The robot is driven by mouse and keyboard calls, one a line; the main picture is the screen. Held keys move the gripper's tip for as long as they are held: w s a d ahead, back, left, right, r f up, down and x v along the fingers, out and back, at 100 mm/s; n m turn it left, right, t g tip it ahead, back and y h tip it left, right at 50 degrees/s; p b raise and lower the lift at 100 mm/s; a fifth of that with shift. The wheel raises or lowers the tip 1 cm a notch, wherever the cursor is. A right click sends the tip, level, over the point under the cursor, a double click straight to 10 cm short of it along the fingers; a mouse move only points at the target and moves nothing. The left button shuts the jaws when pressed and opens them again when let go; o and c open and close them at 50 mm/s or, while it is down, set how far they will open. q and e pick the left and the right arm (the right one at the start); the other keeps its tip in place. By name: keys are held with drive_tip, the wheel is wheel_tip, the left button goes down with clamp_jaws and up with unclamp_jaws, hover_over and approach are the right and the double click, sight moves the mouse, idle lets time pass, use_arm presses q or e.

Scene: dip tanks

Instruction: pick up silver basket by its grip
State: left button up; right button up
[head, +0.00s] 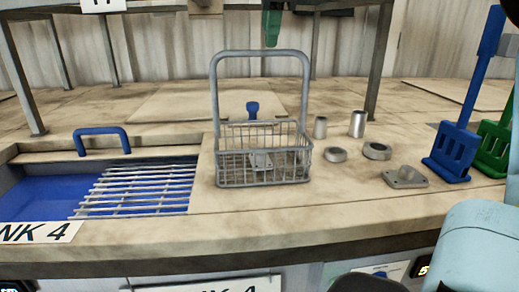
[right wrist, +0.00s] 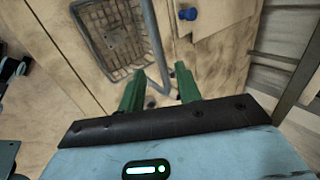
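The silver wire basket (head: 232,168) stands upright on the countertop, just right of the tank. Its tall grip (head: 214,95) rises as an arch with a flat top bar. In the right wrist view the basket (right wrist: 108,45) is at upper left, and its grip (right wrist: 158,50) reaches down towards the fingers. My right gripper (head: 271,38) shows as a green fingertip pointing down just above the top bar, with a small gap. In the right wrist view the two green fingers of this gripper (right wrist: 160,70) are apart, with nothing clamped between them. My left gripper is not in view.
Left is a blue tank (head: 45,195) with a metal grating (head: 140,188) and blue handle (head: 102,132). A blue knob (head: 252,106) is behind the basket. Small metal parts (head: 377,151) lie right of it; blue (head: 447,152) and green (head: 493,150) racks stand farther right. Shelf posts (head: 378,65) rise behind.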

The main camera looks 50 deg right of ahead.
sight(263, 52)
drive_tip(key=shift+w+a+x, duration=0.15)
drive_tip(key=shift+x, duration=1.5)
drive_tip(key=shift+w+a+x, duration=0.1)
drive_tip(key=shift+x, duration=1.6)
drive_tip(key=shift+r, duration=0.1)
clamp_jaws()
drive_tip(key=shift+r, duration=0.1)
